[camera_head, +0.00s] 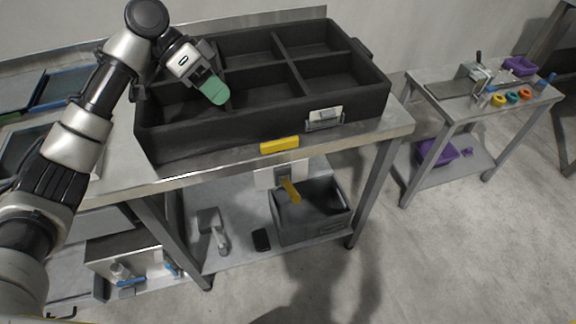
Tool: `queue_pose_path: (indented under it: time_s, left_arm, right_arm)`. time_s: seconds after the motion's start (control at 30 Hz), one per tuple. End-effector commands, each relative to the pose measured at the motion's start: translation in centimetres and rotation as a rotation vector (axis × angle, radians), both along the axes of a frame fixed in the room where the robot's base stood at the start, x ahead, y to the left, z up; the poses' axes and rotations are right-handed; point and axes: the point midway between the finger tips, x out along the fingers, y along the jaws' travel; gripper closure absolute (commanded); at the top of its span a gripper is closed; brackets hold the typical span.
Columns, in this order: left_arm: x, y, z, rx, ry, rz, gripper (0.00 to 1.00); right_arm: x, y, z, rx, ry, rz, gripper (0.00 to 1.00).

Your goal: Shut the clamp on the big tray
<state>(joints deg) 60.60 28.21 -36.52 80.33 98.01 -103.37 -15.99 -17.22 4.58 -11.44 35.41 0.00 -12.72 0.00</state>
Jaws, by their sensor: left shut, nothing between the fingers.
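The big tray (365,100) is a black box with several compartments, lying on the metal table. A yellow bar (280,145) sits at the tray's lower front edge. Below it, under the table edge, is a pale bracket (268,178) with a yellow handle (291,190) slanting down; these look like the clamp, but I cannot tell whether it is open or shut. My left gripper (213,91), with green fingers, is shut and empty above the tray's left compartments, apart from the yellow parts. My right gripper is not in view.
A metal label holder (324,118) is on the tray's front. A grey bin (310,215) stands on the lower shelf under the handle. A side table (450,92) with small coloured items stands at right. The floor in front is clear.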

Motion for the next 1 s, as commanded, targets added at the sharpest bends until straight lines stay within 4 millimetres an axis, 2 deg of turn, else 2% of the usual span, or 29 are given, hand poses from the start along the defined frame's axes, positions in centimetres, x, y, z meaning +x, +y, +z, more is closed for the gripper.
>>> queue_pose_path:
  time_s: [0.23, 0.37, 1.0]
  left_arm:
    - [0.0, -0.2, -0.2, 0.001, 0.000, 0.001, 1.00]
    - [-0.3, -1.0, -1.2, 0.001, 0.001, 0.000, 1.00]
    - [-3.4, -10.0, -10.9, 0.000, 0.002, -0.001, 1.00]
  right_arm:
    - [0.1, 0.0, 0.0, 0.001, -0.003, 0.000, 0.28]
    - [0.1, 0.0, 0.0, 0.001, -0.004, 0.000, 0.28]
    - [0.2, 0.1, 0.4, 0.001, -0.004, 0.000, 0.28]
